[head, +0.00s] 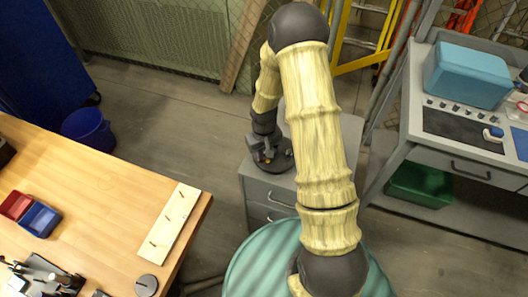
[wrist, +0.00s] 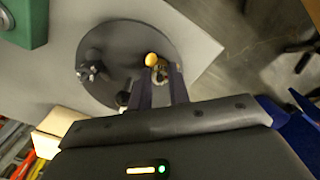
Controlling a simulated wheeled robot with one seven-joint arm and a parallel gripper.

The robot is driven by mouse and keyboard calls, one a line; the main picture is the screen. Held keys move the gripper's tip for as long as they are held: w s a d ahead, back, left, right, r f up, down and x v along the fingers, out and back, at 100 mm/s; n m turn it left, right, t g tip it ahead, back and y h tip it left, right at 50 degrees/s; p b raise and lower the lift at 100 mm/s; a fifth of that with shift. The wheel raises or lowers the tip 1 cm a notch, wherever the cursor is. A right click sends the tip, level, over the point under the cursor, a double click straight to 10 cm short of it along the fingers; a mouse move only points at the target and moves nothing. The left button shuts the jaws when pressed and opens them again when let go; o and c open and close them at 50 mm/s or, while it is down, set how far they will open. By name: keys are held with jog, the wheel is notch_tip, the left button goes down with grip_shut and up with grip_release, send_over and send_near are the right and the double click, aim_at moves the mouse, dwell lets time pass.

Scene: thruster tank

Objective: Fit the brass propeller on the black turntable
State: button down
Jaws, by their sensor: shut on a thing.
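The black turntable (head: 284,165) is on top of a grey drawer cabinet; its round disc (wrist: 122,40) fills the middle of the wrist view. My gripper (wrist: 161,78) is over the disc's right part, shut on a small brass-coloured piece (wrist: 159,71), taken to be the brass propeller. A rounded yellow end shows just beyond the fingertips. The fingers hide most of the piece, and I cannot tell whether it touches the turntable. A dark, knobbed fitting (wrist: 92,68) stands on the disc to the left. In the head view my gripper (head: 265,151) partly covers the turntable.
The grey cabinet (head: 262,190) has bare top around the disc. A wooden bench (head: 105,180) at left holds a pale pegged board (head: 170,222) and red and blue bins. A teal round top (head: 255,265) is in front. A workstation with a blue box (head: 468,75) stands right.

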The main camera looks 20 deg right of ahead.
jog(key=c, duration=1.2)
grip_release()
jog(key=shift+c, duration=0.2)
jog(key=shift+r, duration=0.1)
notch_tip(320, 180, up, 17)
jog(key=shift+r, duration=0.1)
notch_tip(320, 180, up, 4)
jog(key=p, duration=0.3)
jog(key=shift+p, duration=0.35)
